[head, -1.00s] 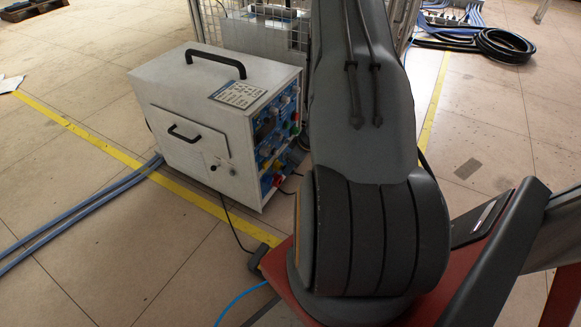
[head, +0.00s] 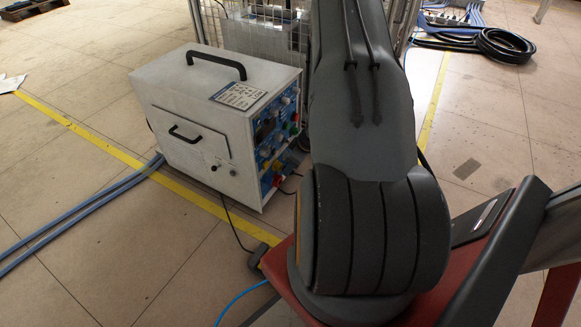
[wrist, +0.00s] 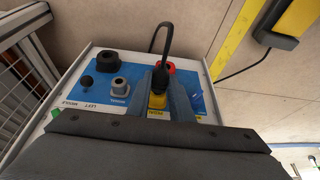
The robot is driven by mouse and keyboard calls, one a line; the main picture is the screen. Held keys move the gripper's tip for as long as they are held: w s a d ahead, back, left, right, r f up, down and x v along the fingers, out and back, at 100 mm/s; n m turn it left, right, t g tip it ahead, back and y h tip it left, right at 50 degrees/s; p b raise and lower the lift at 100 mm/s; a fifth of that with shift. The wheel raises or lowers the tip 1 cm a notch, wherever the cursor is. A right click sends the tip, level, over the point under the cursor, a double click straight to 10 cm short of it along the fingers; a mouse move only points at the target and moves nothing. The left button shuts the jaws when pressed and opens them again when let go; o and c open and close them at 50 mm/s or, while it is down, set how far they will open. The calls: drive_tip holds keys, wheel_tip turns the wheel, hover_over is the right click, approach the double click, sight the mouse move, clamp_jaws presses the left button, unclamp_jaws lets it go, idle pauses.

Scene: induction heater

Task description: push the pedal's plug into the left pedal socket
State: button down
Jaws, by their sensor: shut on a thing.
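In the wrist view my gripper (wrist: 163,97) is shut on the black plug (wrist: 160,77), whose black cable loops up and away from the panel. The plug is over the blue panel of the induction heater, directly above a yellow part and a label. I cannot tell how deep the plug sits, because the fingers hide its tip. A grey socket (wrist: 119,87) and black fittings lie to its left. In the head view the white heater (head: 215,125) stands on the floor; my arm hides the gripper and the plug there.
A dark foot pedal (head: 256,256) lies on the floor by the yellow line, with a cable running towards the heater. A mesh fence (head: 265,30) stands behind the heater. Blue hoses (head: 75,215) run along the left floor. A black cable coil (head: 505,44) lies at the back right.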

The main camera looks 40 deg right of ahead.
drive_tip(key=shift+w+a+p, duration=0.15)
drive_tip(key=shift+w+p, duration=0.15)
drive_tip(key=shift+w, duration=0.15)
idle(0.4)
drive_tip(key=c, duration=1.5)
unclamp_jaws()
drive_tip(key=shift+p+v, duration=1.75)
drive_tip(key=shift+v, duration=2.15)
